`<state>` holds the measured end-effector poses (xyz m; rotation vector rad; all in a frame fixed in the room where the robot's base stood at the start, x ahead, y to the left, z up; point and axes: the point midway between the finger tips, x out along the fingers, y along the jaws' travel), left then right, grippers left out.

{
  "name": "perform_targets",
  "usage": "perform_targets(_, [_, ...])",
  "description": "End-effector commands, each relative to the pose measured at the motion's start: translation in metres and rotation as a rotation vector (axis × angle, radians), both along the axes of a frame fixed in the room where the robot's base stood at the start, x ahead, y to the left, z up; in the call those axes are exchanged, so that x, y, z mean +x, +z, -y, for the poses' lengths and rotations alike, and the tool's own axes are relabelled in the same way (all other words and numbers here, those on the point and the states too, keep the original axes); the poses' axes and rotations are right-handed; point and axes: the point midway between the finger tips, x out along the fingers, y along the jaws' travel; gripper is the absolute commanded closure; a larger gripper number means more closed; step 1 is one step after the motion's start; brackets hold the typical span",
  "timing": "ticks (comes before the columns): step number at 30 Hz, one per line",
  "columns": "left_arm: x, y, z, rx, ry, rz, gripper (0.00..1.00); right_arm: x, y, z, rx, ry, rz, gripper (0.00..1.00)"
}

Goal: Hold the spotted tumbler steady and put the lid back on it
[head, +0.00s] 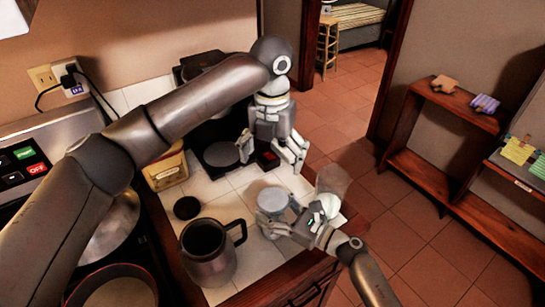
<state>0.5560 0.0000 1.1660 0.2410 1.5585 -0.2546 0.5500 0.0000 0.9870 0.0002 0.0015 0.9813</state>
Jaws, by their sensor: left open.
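A dark grey mug-like tumbler (222,268) with a handle stands upright and open-topped on the tiled counter; I cannot make out spots on it. A flat black disc (187,207), which looks like a lid, lies on the counter just behind it. My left gripper (268,153) is open and empty, pointing down above the counter, behind and to the right of the tumbler. My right gripper (280,214) is low over the counter, right of the tumbler's handle. A pale grey round thing (271,199) is at its fingers; whether they grip it is unclear.
A clear glass-like vessel (333,181) stands by the counter's right edge, partly behind my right gripper. A yellowish box (166,171) and a dark appliance (222,155) are at the back. Pans on the stove (118,290) are at left. Bare tiles show right of the tumbler.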

Motion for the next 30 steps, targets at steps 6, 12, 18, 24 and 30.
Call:
perform_targets(6, [0.0, 0.0, 0.0, 0.0, 0.0, 0.0, 0.06, 0.0, 0.0, 0.0, 0.0, 0.0, 0.0, 0.19])
perform_targets(12, [0.0, 0.0, 0.0, 0.0, 0.0, 0.0, 0.06, 0.0, 0.0, 0.001, -0.001, 0.0, 0.001, 0.19])
perform_targets(18, [0.0, -0.001, 0.0, 0.0, 0.0, 0.0, 0.06, -0.012, -0.001, 0.019, -0.002, -0.001, 0.0, 0.19])
perform_targets(24, [0.0, 0.0, 0.0, 0.0, 0.0, 0.0, 0.06, -0.036, -0.002, 0.054, -0.003, -0.001, -0.003, 0.19])
perform_targets(30, [0.0, 0.0, 0.0, 0.0, 0.0, 0.0, 0.06, -0.057, -0.001, 0.085, -0.002, 0.0, -0.002, 0.19])
